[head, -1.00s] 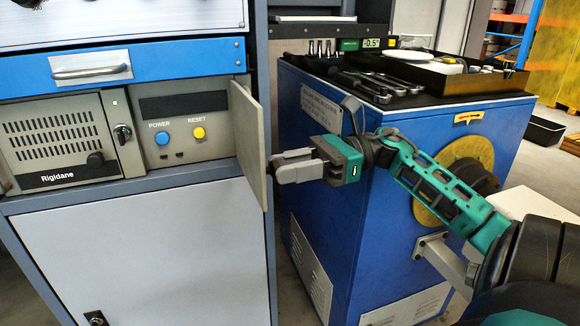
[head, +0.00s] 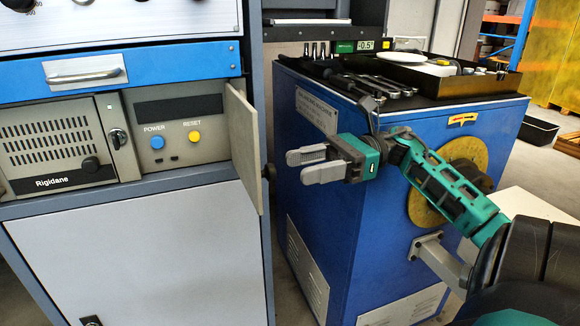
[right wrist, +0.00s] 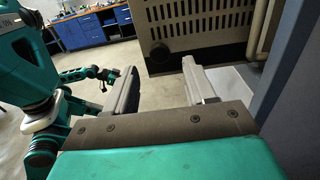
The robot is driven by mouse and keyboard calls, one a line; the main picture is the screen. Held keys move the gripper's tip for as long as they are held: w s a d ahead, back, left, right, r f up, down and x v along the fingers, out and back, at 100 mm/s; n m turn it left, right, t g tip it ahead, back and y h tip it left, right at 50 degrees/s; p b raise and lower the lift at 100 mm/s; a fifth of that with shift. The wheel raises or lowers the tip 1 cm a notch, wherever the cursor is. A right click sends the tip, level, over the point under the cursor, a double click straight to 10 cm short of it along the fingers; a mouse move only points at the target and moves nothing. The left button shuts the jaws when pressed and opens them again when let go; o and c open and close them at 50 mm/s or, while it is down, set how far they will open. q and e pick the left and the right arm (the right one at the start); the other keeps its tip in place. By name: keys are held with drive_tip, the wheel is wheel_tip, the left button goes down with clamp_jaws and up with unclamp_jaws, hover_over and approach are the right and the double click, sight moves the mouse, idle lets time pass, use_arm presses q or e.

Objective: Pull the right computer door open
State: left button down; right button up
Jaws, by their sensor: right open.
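The right computer door (head: 243,150) is a beige panel standing swung out from the compartment with the blue POWER and yellow RESET buttons. A dark knob (head: 269,172) shows at its outer side. The right wrist view shows a vented panel (right wrist: 203,22) with a dark knob (right wrist: 161,51), which looks like this door's outer face. My right gripper (head: 303,165) is open and empty, right of the door and apart from it; its fingers (right wrist: 160,75) point toward the panel. A teal arm of mine shows at the left of the wrist view, with its small gripper (right wrist: 106,77) unclear.
The vented left door (head: 52,145) marked Rigidane is closed. A blue machine (head: 335,235) with wrenches and a black tray (head: 440,80) on top stands close behind my right gripper. Open floor lies at the left of the wrist view.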

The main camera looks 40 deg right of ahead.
drive_tip(key=shift+v, duration=1.6)
drive_tip(key=w+a+f+m+t+h, duration=0.3)
drive_tip(key=a+f+m+t+h, duration=0.25)
drive_tip(key=m, duration=0.95)
drive_tip(key=w+a+f+m+t+h, duration=0.35)
drive_tip(key=f+m+t, duration=0.4)
drive_tip(key=m, duration=0.65)
drive_tip(key=s+a+f+m+g+h, duration=0.2)
drive_tip(key=s+a+f+m+g, duration=0.2)
drive_tip(key=a+f+m, duration=0.4)
drive_tip(key=s+a+f+m+g+h, duration=0.2)
drive_tip(key=s+a+f+m+g, duration=0.2)
drive_tip(key=a+f+m, duration=0.45)
use_arm(q)
drive_tip(key=s+a+r+y+p, duration=0.1)
drive_tip(key=a+r+p, duration=0.3)
drive_tip(key=r+p, duration=0.9)
drive_tip(key=s+p, duration=0.1)
drive_tip(key=p, duration=0.5)
drive_tip(key=shift+y, duration=0.3)
use_arm(e)
wheel_tip(320, 180, up, 13)
drive_tip(key=s+d+m+g+h, duration=0.1)
drive_tip(key=s+d, duration=0.1)
drive_tip(key=s, duration=0.1)
drive_tip(key=shift+f+h, duration=0.2)
drive_tip(key=shift+h, duration=0.1)
